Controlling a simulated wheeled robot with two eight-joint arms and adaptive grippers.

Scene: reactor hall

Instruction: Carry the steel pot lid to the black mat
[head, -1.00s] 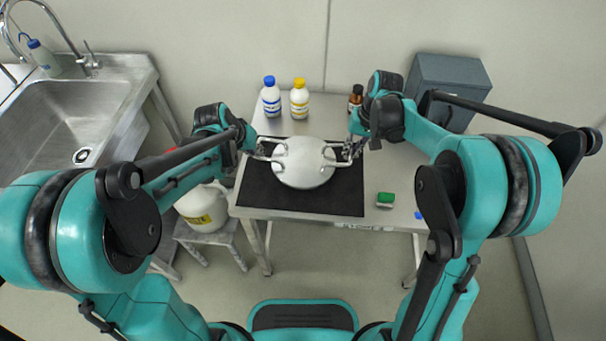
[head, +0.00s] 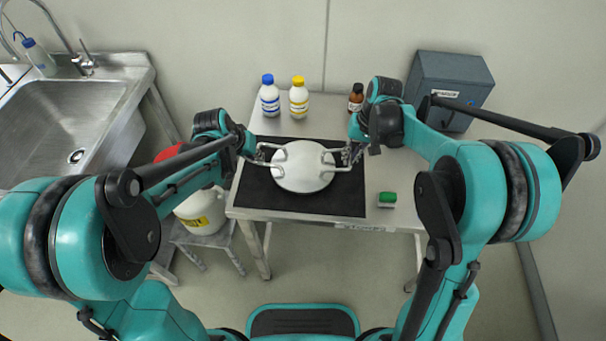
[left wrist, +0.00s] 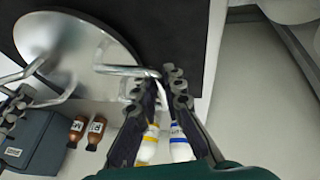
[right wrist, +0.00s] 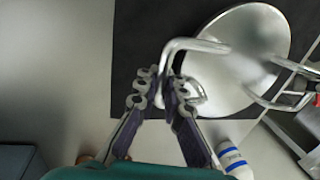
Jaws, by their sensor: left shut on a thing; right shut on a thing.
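The steel pot lid (head: 303,168) is a round shiny disc with two loop handles on opposite sides. In the head view it is over the black mat (head: 275,202); I cannot tell whether it touches the mat. My left gripper (head: 257,153) is shut on the left handle, which also shows in the left wrist view (left wrist: 130,70). My right gripper (head: 348,156) is shut on the right handle, which also shows in the right wrist view (right wrist: 178,55). The lid looks about level.
A blue-capped bottle (head: 270,97), a yellow-capped bottle (head: 298,98) and a brown bottle (head: 356,98) stand behind the mat. A green block (head: 387,200) lies to the right. A grey box (head: 455,85) is at the back right. A sink (head: 75,120) is at the left.

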